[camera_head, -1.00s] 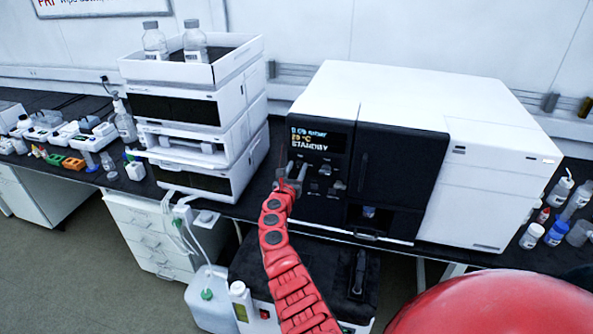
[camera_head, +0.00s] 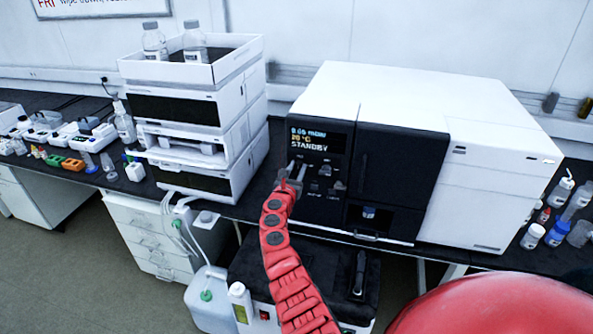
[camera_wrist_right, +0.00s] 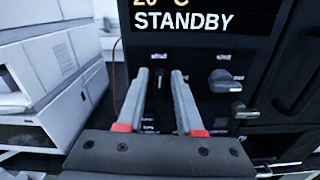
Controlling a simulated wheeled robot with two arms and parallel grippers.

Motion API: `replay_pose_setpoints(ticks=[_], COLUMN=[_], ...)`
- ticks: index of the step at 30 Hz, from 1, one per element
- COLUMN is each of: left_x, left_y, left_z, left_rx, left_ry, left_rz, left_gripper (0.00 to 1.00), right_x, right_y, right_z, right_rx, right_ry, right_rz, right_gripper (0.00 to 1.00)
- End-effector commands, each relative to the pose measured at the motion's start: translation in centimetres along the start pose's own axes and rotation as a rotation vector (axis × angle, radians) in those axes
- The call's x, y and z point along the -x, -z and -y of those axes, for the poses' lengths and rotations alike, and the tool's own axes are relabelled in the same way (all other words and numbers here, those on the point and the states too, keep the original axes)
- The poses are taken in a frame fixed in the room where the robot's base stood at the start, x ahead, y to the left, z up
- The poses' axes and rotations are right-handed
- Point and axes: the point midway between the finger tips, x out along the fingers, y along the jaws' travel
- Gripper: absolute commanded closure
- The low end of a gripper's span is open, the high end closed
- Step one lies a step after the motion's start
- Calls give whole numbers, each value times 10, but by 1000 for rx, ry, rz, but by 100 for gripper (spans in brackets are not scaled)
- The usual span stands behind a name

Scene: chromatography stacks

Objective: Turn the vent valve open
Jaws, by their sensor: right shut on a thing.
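The black control panel (camera_head: 323,170) of the large white instrument (camera_head: 400,100) has several small valve handles below its STANDBY display (camera_head: 313,140). My right gripper (camera_head: 290,177) is at the panel's left handle. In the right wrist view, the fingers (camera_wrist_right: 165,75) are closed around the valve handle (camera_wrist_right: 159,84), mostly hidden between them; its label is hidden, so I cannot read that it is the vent. A grey knob (camera_wrist_right: 226,80) is to the right, apart from the fingers, with a smaller lever (camera_wrist_right: 241,110) below it. My left gripper is out of view.
A stack of white modules (camera_head: 200,125) with bottles on top stands left of the instrument. Small bottles (camera_head: 560,205) stand at the right. A dark-topped unit (camera_head: 345,265) sits under the bench. The panel's right side is clear of my fingers.

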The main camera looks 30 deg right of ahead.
Motion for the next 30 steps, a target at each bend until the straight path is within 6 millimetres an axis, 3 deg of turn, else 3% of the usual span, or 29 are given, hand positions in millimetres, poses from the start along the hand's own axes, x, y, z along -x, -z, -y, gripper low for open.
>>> replay_pose_setpoints(ticks=[17, 30], left_x=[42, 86], left_y=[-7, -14], left_z=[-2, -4], left_rx=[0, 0], left_ry=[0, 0], left_rz=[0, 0], left_gripper=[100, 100], right_x=[0, 0], right_y=[6, 11], right_z=[6, 13], right_rx=[-500, -918], right_ry=[-3, -1], right_rz=[2, 2], right_gripper=[100, 100])
